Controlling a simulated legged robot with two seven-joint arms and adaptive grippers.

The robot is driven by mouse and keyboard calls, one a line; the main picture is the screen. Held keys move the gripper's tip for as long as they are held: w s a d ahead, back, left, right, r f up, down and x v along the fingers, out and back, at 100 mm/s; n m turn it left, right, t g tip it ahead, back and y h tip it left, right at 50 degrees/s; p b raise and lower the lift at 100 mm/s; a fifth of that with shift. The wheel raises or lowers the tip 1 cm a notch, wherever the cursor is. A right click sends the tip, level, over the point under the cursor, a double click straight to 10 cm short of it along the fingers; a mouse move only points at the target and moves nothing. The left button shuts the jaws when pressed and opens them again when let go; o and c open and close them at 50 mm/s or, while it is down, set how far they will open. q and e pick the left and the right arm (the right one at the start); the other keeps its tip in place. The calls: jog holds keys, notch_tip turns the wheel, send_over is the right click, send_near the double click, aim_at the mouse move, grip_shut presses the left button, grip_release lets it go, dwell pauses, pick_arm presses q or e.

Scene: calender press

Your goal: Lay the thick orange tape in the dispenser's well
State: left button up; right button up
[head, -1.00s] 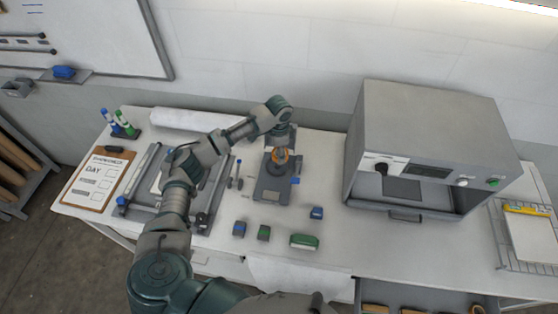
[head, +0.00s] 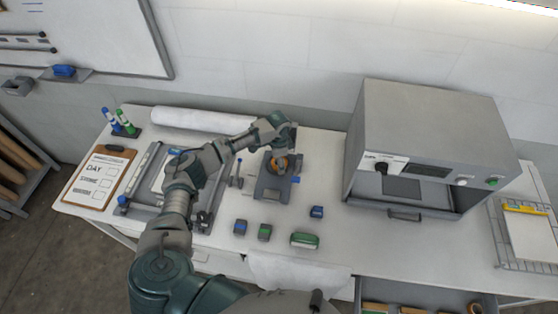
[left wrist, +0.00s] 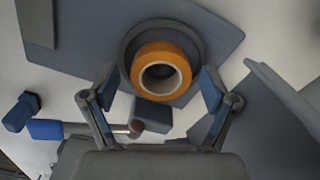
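The thick orange tape (head: 280,164) lies in the round well of the grey dispenser (head: 272,190). In the left wrist view the tape (left wrist: 137,70) shows as a flat ring around a pale core, with the dark well rim (left wrist: 196,40) around it. My left gripper (left wrist: 157,92) is open, with its two fingers apart on either side of the tape and a visible gap to each. In the head view my left arm reaches over from the left, and its wrist hides part of the dispenser's far side. My right gripper is in neither view.
A grey press box (head: 430,130) stands to the right of the dispenser. Small blue and green blocks (head: 264,232) lie in front. A grey frame device (head: 140,197) and a clipboard (head: 98,180) lie left. An open drawer (head: 425,292) is at the front.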

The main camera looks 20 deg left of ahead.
pick_arm(q)
jog(key=shift+a, duration=0.1)
jog(key=shift+a+r, duration=0.1)
jog(key=shift+a, duration=0.1)
notch_tip(320, 180, up, 12)
jog(key=b, duration=0.1)
dwell(0.3)
jog(key=shift+a, duration=0.1)
dwell(0.3)
